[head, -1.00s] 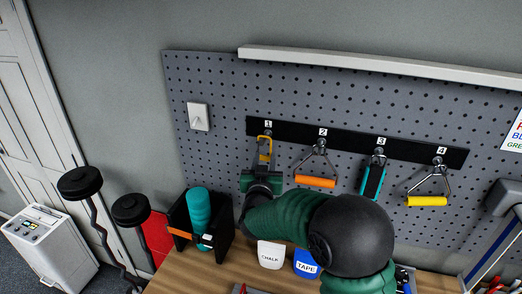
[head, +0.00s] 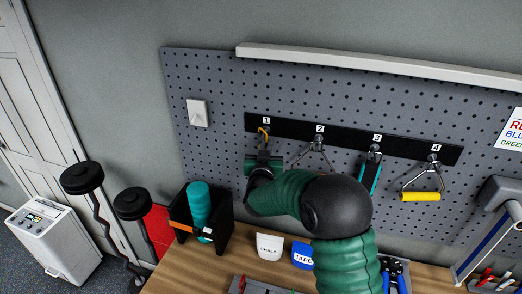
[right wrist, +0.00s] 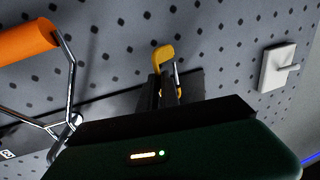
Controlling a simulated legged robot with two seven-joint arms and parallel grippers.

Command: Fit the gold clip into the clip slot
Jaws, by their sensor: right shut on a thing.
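The gold clip (head: 263,131) is at hook 1 on the black strip of the pegboard. Only its upper part shows above my right gripper (head: 263,153). My right gripper is shut on the clip from below, and its dark fingers hide the lower part. In the right wrist view the clip's rounded yellow end (right wrist: 163,55) sticks out beyond the fingers (right wrist: 165,90). I cannot tell whether the clip still touches its hook. I cannot make out the clip slot. My left gripper is not in view.
The orange handle (right wrist: 25,38) hangs beside my gripper. A teal-and-black tool (head: 370,175) and a yellow handle (head: 421,196) hang further right. Below are a black bin (head: 222,222), a chalk tub (head: 269,246), a tape tub (head: 303,255) and a tray edge (head: 250,285) on the wooden bench.

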